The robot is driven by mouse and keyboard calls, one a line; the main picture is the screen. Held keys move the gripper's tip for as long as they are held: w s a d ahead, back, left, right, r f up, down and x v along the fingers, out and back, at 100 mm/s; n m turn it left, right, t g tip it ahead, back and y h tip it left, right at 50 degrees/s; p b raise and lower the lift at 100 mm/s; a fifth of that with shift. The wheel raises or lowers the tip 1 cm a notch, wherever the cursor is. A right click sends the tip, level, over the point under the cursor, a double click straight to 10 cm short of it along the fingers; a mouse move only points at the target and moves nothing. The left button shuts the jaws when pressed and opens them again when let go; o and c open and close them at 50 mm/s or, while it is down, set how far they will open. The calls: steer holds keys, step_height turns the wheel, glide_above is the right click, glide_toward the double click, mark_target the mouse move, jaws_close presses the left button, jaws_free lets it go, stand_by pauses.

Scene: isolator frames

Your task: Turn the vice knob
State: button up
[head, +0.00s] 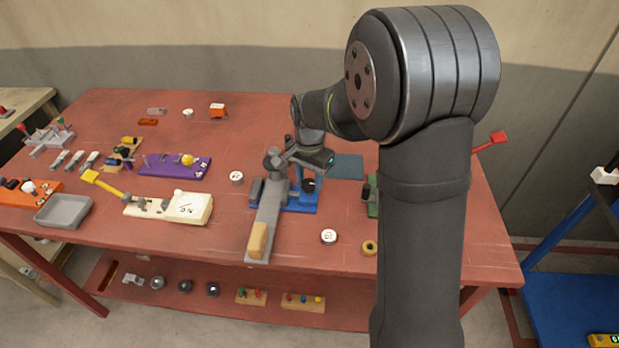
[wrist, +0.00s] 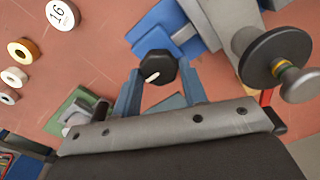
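The vice knob is a black, faceted knob (wrist: 156,67) with a white mark on its face. It sits in front of a blue body (wrist: 170,30) in the wrist view. In the head view the dark knob (head: 308,186) shows just below my gripper (head: 312,160), over the blue base (head: 300,208). In the wrist view the two blue-grey fingers of my gripper (wrist: 160,80) are apart, one on each side of the knob. A gap shows beside the knob, and I cannot tell whether either finger touches it.
A grey fixture with a wooden block (head: 259,240) stands close on the left. Its dark disc with a metal knob (wrist: 278,63) is near my gripper. A white round piece marked 16 (wrist: 62,14) and a green fixture (wrist: 75,110) lie nearby.

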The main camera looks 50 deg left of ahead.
mark_target(309, 183)
steer(key=o, duration=0.4)
steer(key=shift+o, duration=0.2)
step_height(309, 183, up, 17)
steer(key=shift+r, duration=0.2)
stand_by(0.6)
step_height(309, 183, down, 17)
steer(key=shift+f, duration=0.2)
stand_by(0.4)
